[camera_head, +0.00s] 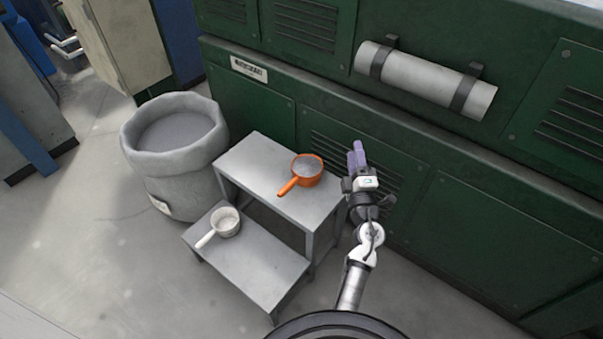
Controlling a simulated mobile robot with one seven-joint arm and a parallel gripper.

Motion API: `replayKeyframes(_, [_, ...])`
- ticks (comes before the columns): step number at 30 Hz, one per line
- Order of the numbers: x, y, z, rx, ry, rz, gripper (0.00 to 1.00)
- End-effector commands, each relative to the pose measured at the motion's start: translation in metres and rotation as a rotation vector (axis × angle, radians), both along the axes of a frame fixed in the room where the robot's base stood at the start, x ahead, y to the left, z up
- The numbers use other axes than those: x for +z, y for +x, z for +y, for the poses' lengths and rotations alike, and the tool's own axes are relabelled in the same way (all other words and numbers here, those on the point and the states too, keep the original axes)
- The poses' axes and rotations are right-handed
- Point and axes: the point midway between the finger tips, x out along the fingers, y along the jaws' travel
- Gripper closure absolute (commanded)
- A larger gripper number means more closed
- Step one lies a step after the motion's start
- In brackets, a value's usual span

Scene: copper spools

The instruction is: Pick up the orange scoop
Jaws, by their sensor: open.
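The orange scoop (307,172) sits on the upper step of a grey metal step stand (256,157). Its bowl looks grey inside, and its handle points toward the lower left. My gripper (357,156) has purple fingers and is to the right of the scoop, apart from it, near the right edge of the upper step. It is open, and I see nothing between its fingers. The gap between the fingers is hard to make out at this size.
A white scoop (224,222) sits on the lower step (252,262). A grey sack-like bin (178,170) stands to the left of the stand. Green metal cabinets (440,165) with a mounted grey cylinder (424,78) rise behind. Floor at left is clear.

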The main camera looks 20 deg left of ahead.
Motion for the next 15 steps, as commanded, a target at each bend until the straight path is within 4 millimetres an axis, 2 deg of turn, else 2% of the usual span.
replayKeyframes(1, [-0.038, -0.01, 0.015, 0.065, -0.092, 0.052, 0.55])
replayKeyframes(3, [-0.084, -0.027, 0.035, 0.165, -0.211, 0.119, 0.55])
replayKeyframes(6, [-0.138, -0.053, 0.054, 0.288, -0.332, 0.207, 0.55])
replayKeyframes(10, [-0.177, -0.076, 0.067, 0.385, -0.413, 0.277, 0.55])
replayKeyframes(12, [-0.186, -0.08, 0.071, 0.408, -0.431, 0.292, 0.55])
replayKeyframes(15, [-0.19, -0.074, 0.08, 0.416, -0.437, 0.297, 0.55])
